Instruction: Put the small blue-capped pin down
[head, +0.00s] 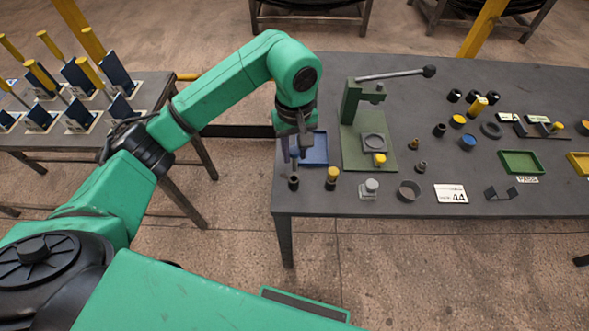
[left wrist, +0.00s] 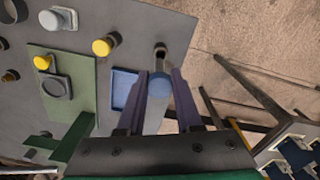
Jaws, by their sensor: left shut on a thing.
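My left gripper (head: 294,155) is shut on the small blue-capped pin, above the near left corner of the grey table. In the left wrist view the pin's blue cap (left wrist: 159,87) shows between the two fingertips (left wrist: 160,84). The fingers and arm hide much of the pin in the head view. A small dark round holder (head: 293,182) stands on the table just below the gripper. It also shows in the left wrist view (left wrist: 160,49), just beyond the cap. I cannot tell whether the pin touches it. My right gripper is not in view.
A blue tray (head: 316,150) lies just right of the gripper. A yellow-capped pin (head: 332,175) stands beside the dark holder. A green press (head: 352,120) with a long lever rises farther right. Several small parts and a green tray (head: 521,162) fill the table's right side.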

